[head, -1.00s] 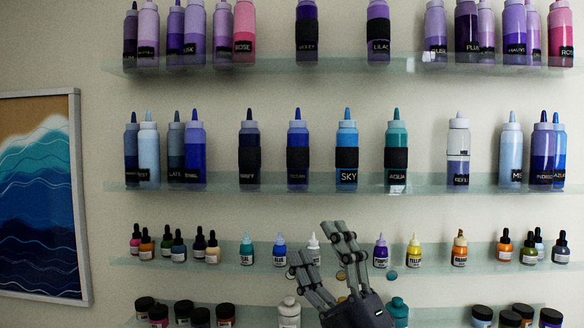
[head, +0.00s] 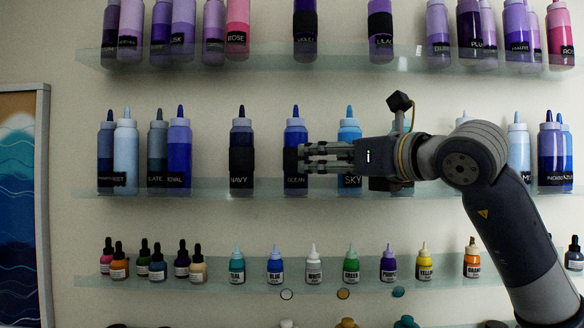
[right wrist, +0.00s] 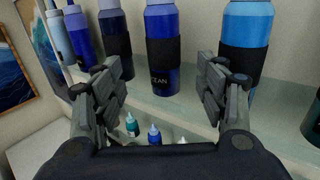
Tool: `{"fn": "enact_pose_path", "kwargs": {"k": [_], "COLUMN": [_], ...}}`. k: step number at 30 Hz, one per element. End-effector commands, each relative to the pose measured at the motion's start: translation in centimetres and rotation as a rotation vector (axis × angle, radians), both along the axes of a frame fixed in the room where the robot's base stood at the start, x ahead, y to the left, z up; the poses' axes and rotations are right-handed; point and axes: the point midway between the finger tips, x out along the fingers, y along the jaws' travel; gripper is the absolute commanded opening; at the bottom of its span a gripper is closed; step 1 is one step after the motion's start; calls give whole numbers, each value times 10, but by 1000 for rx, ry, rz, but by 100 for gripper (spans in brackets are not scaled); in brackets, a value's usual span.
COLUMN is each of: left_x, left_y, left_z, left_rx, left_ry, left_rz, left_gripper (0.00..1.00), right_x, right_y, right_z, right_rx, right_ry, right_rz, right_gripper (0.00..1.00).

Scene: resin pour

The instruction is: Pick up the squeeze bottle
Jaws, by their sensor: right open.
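Several squeeze bottles stand upright on the middle glass shelf; the pictures do not single out one as the task's bottle. The blue OCEAN bottle (head: 295,138) has a dark band and stands just left of my right gripper's fingertips. In the right wrist view the OCEAN bottle (right wrist: 162,47) is between the two open fingers, beyond their tips. My right gripper (head: 305,158) is open and empty, pointing left in front of the shelf. The SKY bottle (head: 349,131) is partly hidden behind it, and the NAVY bottle (head: 241,150) stands further left. My left gripper is not in view.
The middle shelf (head: 215,187) has bottles on both sides of my arm. An upper shelf (head: 270,54) holds purple and pink bottles. A lower shelf (head: 210,282) holds small dropper bottles. A framed wave picture (head: 18,200) hangs at the left.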

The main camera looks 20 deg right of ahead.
Motion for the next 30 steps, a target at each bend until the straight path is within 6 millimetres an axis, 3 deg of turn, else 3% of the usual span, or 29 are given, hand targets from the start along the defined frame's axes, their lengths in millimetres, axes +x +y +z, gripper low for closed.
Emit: {"fn": "enact_pose_path", "kwargs": {"k": [4, 10, 16, 24, 30], "left_x": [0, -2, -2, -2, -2], "left_y": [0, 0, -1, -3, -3], "left_z": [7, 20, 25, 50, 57], "left_rx": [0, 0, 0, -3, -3], "left_ry": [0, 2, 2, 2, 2], "left_rz": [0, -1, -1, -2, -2], "left_gripper": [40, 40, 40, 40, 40], "right_x": [11, 42, 55, 82, 99], "right_y": [-6, 5, 9, 24, 29], "right_z": [5, 6, 5, 6, 3], "right_rx": [-5, -5, -6, -6, -5], "right_ry": [7, 6, 3, 5, 3], "right_rz": [-36, -34, -34, -32, -32], "right_gripper": [66, 66, 66, 66, 66]}}
